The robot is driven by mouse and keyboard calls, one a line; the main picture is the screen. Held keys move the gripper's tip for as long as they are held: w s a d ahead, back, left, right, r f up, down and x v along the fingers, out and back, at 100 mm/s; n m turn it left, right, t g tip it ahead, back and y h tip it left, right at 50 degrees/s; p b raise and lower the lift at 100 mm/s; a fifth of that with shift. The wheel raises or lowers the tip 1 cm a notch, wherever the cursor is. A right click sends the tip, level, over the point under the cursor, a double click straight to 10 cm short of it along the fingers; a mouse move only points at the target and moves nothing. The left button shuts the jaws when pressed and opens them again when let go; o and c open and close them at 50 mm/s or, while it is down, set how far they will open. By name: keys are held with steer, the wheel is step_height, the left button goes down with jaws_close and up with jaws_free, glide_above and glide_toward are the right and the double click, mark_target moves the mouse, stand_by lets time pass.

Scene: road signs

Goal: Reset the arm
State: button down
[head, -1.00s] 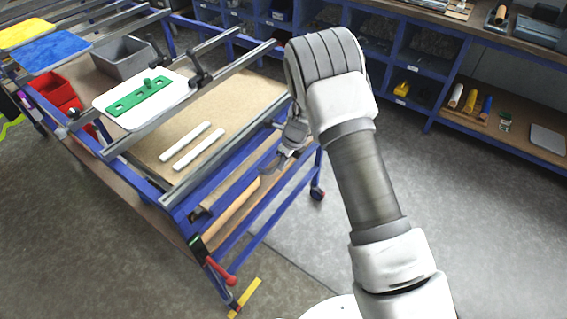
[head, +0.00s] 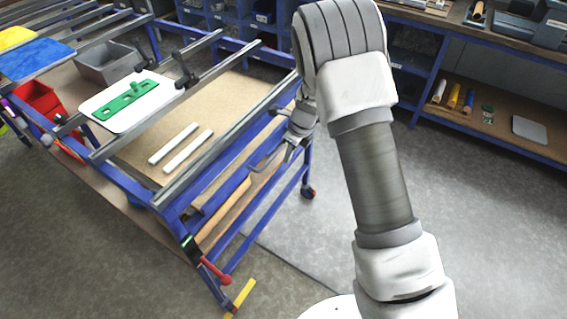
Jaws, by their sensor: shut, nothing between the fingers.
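My gripper (head: 268,160) is seen small and partly behind my arm's raised elbow, beside the right end of the blue-framed workbench (head: 215,160). It points down and to the left, shut, with nothing visible in it. My white and grey arm (head: 372,180) rises from the bottom right and bends at the top, hiding part of the wrist. In the picture the gripper overlaps the bench's end frame; I cannot tell how far apart they are.
Shelving (head: 425,85) stands behind. Grey floor (head: 480,230) is open at right.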

steer(key=s+d+r+n+t, duration=0.15)
steer(key=s+r+n, duration=0.25)
steer(key=r, duration=0.4)
steer(key=s+d+r+n, duration=0.3)
steer(key=s+r+n, duration=0.1)
steer(key=r, duration=0.4)
steer(key=s+d+r+n, duration=0.3)
steer(key=s+r+n, duration=0.15)
steer(key=r, duration=0.45)
steer(key=s+d+r+n+t+h, duration=0.1)
steer(key=s+d+r+n, duration=0.1)
steer(key=s+n, duration=0.3)
steer(key=s+d+r+n+t+h, duration=0.1)
steer(key=s+d+r+n, duration=0.2)
steer(key=s, duration=1)
steer(key=d+n, duration=0.2)
steer(key=n, duration=0.1)
steer(key=shift+t, duration=0.35)
steer(key=shift+s+r, duration=0.1)
steer(key=shift+s, duration=0.1)
